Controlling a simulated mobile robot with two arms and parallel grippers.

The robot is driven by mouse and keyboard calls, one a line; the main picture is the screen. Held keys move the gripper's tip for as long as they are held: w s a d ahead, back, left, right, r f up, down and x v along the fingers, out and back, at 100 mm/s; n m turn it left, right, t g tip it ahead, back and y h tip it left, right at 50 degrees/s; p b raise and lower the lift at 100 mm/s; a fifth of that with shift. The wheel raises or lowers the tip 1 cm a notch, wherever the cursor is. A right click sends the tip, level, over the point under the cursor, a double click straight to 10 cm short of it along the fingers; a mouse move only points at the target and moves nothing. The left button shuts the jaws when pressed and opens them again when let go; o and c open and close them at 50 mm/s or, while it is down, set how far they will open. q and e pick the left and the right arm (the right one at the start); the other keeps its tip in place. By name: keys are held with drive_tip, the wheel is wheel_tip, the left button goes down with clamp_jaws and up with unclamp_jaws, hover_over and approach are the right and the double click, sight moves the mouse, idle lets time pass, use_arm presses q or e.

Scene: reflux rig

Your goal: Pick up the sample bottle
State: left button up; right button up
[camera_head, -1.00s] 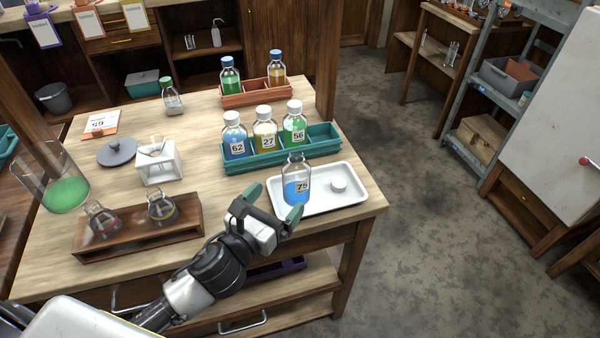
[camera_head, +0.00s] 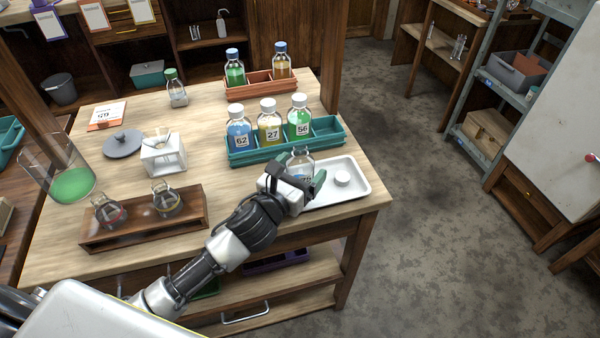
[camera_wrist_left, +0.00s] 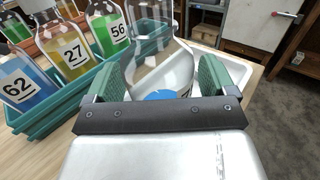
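The sample bottle (camera_head: 301,164) is clear glass with blue liquid, a label reading 75 and no cap. It stands upright on the white tray (camera_head: 360,187), partly hidden behind my left gripper (camera_head: 300,175) in the head view. In the left wrist view the bottle (camera_wrist_left: 160,60) is between the two green finger pads of the left gripper (camera_wrist_left: 160,78). The fingers are apart, one on each side of the glass, with a small gap showing. My right gripper is not in view.
A white cap (camera_head: 342,179) lies on the tray beside the bottle. Close behind is a teal rack (camera_head: 240,158) with capped bottles 62, 27 and 56. A wooden stand (camera_head: 140,240) with two flasks is at the left. The table's right edge is near the tray.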

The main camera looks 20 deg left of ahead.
use_arm(q)
drive_tip(key=c, duration=0.9)
drive_tip(key=shift+r, duration=0.1)
